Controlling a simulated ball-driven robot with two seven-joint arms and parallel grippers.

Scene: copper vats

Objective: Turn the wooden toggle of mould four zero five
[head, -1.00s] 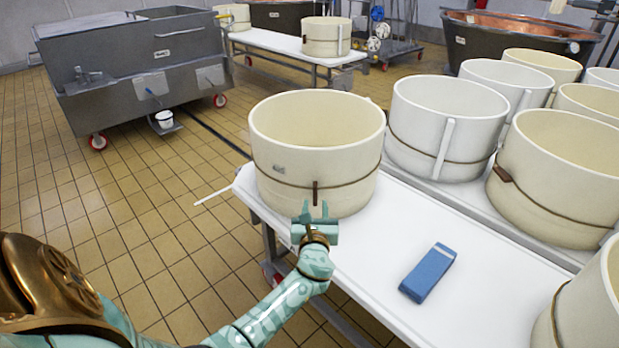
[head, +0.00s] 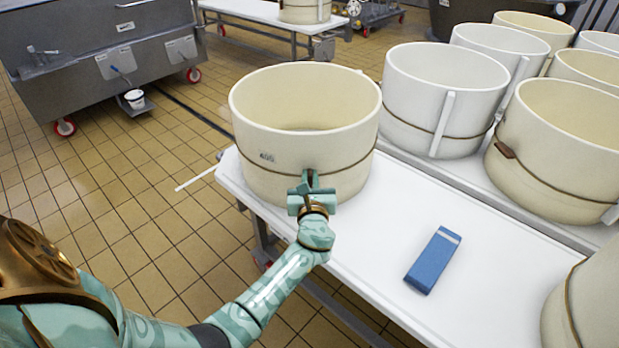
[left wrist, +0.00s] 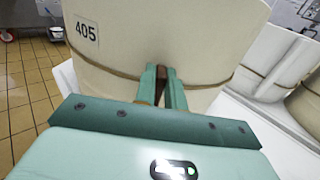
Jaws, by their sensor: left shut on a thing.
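The cream mould (head: 290,180) labelled 405 stands on the white table, with a brown cord around its side. In the left wrist view the label (left wrist: 86,31) reads 405 on the mould (left wrist: 200,40). The wooden toggle (left wrist: 161,88) is a dark upright piece at the cord, between my left gripper's fingers. My left gripper (head: 310,182) is shut on the toggle at the mould's near side; it also shows in the left wrist view (left wrist: 162,85). The fingers hide much of the toggle. My right gripper is not in view.
A blue block (head: 433,260) with a pale end lies on the white table (head: 370,235). More cream and white moulds (head: 440,105) stand close on the right. A grey steel tank (head: 95,60) on wheels is back left. The front table top is mostly clear.

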